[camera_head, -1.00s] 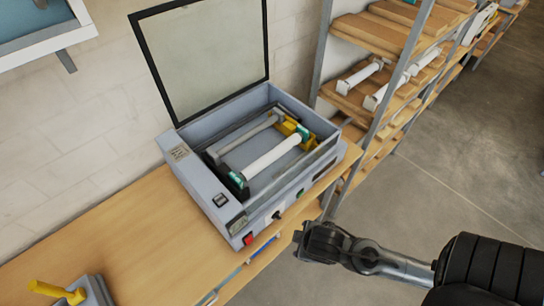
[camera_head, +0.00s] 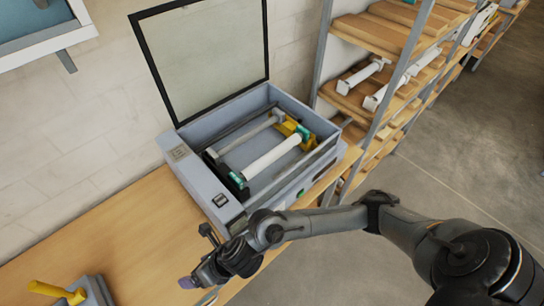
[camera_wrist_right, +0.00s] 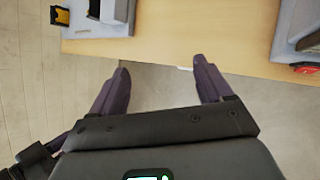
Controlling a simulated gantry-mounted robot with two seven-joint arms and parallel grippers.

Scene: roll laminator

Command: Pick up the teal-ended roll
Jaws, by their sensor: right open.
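The teal-ended roll (camera_head: 271,158) is a white cylinder with teal end pieces. It lies inside the open grey laminator (camera_head: 222,205) in the head view, set across the opening below the raised lid. My right gripper (camera_head: 190,283) is at the bench's front edge, front-left of the laminator and well apart from the roll. In the right wrist view the right gripper (camera_wrist_right: 160,75) has its two dark fingers spread, with nothing between them but floor and the bench edge. The roll does not show in the wrist view. My left gripper is not in view.
The wooden bench (camera_head: 120,240) is clear left of the laminator. A grey device with a yellow handle (camera_head: 62,292) stands at the lower left. The raised lid (camera_head: 205,55) stands at the back. A shelf rack (camera_head: 385,60) with white rolls is on the right.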

